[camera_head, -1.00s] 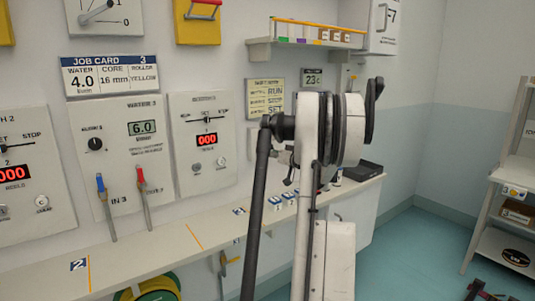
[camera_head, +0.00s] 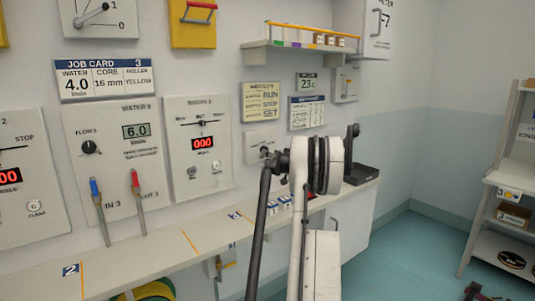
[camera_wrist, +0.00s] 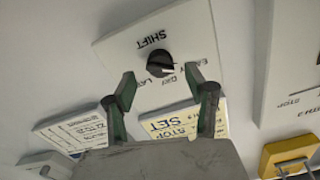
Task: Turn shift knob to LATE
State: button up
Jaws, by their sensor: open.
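The shift knob (camera_wrist: 160,63) is a round black knob on a white panel marked SHIFT (camera_wrist: 195,35) in the wrist view. Lettering by the knob is partly readable as EA, DAY and LAT; the fingers cover some of it. I cannot tell exactly which mark the pointer faces. My gripper (camera_wrist: 160,76) has its two green fingers apart, one on each side below the knob in the picture, with nothing between them. Contact with the knob does not show. In the head view the small shift panel (camera_head: 257,142) is partly hidden behind my arm.
Signs for shift stop and set (camera_head: 262,102) and a small chart (camera_head: 306,113) hang close to the panel. A shelf (camera_head: 290,44) is above. A long counter (camera_head: 150,264) runs below, with blue and red levers (camera_head: 137,200) at left. Open floor lies at right.

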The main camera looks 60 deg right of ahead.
jog(key=x, duration=0.3)
jog(key=c, duration=1.1)
jog(key=shift+c, duration=0.2)
